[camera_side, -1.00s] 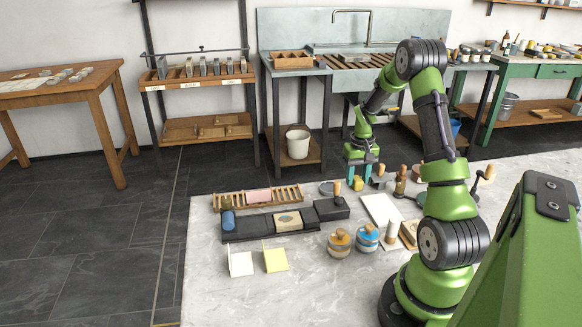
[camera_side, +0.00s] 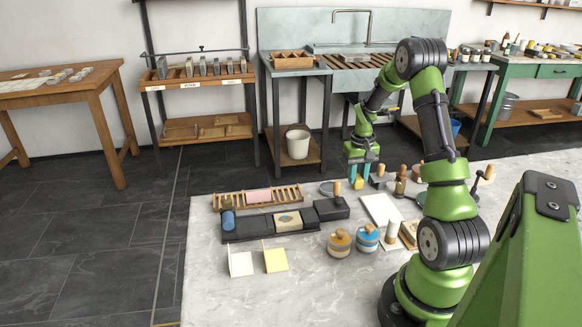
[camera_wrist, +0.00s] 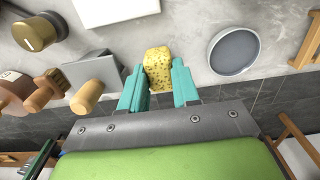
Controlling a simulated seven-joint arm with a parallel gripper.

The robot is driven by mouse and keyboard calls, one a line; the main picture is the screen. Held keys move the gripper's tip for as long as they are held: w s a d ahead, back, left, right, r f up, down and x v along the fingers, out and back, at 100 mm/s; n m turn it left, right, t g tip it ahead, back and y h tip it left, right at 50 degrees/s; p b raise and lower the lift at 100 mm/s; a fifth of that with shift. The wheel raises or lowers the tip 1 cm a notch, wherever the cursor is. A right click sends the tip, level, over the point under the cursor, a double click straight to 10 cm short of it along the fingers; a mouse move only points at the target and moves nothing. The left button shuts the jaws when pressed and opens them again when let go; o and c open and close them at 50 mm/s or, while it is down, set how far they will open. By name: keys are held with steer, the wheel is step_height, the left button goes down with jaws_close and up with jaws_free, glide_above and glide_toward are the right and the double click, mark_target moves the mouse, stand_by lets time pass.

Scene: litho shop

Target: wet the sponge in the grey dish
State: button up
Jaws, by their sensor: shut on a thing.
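The yellow speckled sponge (camera_wrist: 158,66) sits between the two teal fingertips of my gripper (camera_wrist: 159,84) in the wrist view. My gripper is shut on it. In the side view the sponge (camera_side: 358,183) shows below my gripper (camera_side: 359,173), at or just above the far part of the stone tabletop; I cannot tell if it touches. The round grey dish (camera_wrist: 234,51) lies right of the sponge in the wrist view, apart from it.
Wooden-handled tools (camera_wrist: 88,97) stand close left of my gripper in the wrist view. A wooden rack (camera_side: 228,201), a white slab (camera_side: 381,209) and two round-handled pots (camera_side: 367,238) are on the table (camera_side: 320,290). Bare stone lies between sponge and dish.

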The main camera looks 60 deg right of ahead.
mark_target(357, 177)
steer(key=shift+r, duration=2.25)
steer(key=w+a+r+n, duration=0.3)
steer(key=w+a+r, duration=0.25)
steer(key=a, duration=0.65)
steer(key=w+a+r+n, duration=0.4)
steer(key=w+a, duration=0.2)
steer(key=a, duration=0.5)
steer(key=s+a+r+n, duration=0.1)
steer(key=a, duration=0.4)
steer(key=s+a+r+n, duration=0.1)
steer(key=s+a, duration=0.1)
steer(key=a, duration=0.3)
steer(key=shift+s+a+r, duration=0.25)
steer(key=shift+a+r, duration=0.1)
steer(key=shift+r, duration=0.05)
steer(key=shift+d, duration=0.1)
